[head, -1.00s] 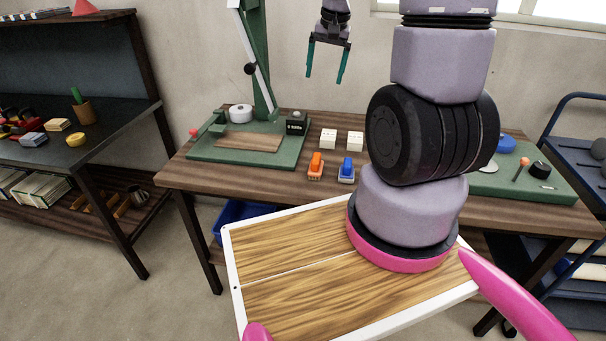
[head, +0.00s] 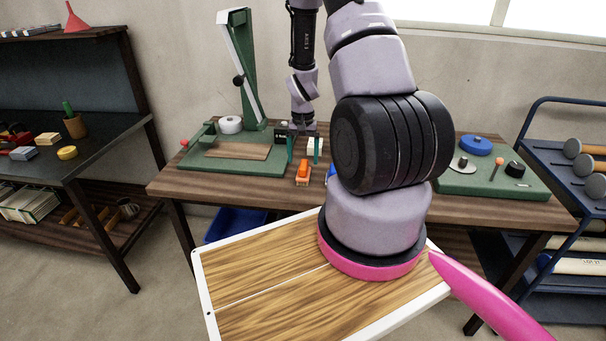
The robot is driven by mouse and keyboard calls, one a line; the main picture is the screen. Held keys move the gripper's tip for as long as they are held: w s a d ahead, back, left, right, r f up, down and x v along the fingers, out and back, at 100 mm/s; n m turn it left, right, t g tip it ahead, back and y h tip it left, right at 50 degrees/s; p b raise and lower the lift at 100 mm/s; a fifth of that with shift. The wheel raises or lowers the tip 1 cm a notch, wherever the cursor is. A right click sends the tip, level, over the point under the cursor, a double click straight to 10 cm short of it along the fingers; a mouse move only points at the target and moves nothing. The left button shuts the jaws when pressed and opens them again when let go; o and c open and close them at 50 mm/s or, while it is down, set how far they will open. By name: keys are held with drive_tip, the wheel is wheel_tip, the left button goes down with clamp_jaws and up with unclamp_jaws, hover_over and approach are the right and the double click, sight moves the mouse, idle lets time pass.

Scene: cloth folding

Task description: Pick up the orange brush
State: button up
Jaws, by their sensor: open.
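The orange brush (head: 303,174) lies on the brown workbench near its front edge. My gripper (head: 303,154) points down with its two teal fingers apart and nothing visible between them. In the picture the fingertips sit just above the brush, toward its far end. I cannot tell their exact height, and no contact shows. A blue brush (head: 331,171) is beside the orange one on the right, mostly hidden by my arm.
A green board with a lever press (head: 243,100) stands left of my gripper, with a white roll (head: 230,125). A white block (head: 315,143) is behind the fingers. A green tray (head: 480,183) is at the right. My arm covers the bench's middle right.

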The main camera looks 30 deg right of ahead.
sight(303, 164)
drive_tip(key=f, duration=0.5)
drive_tip(key=shift+s+f, duration=0.1)
drive_tip(key=shift+s, duration=0.25)
clamp_jaws()
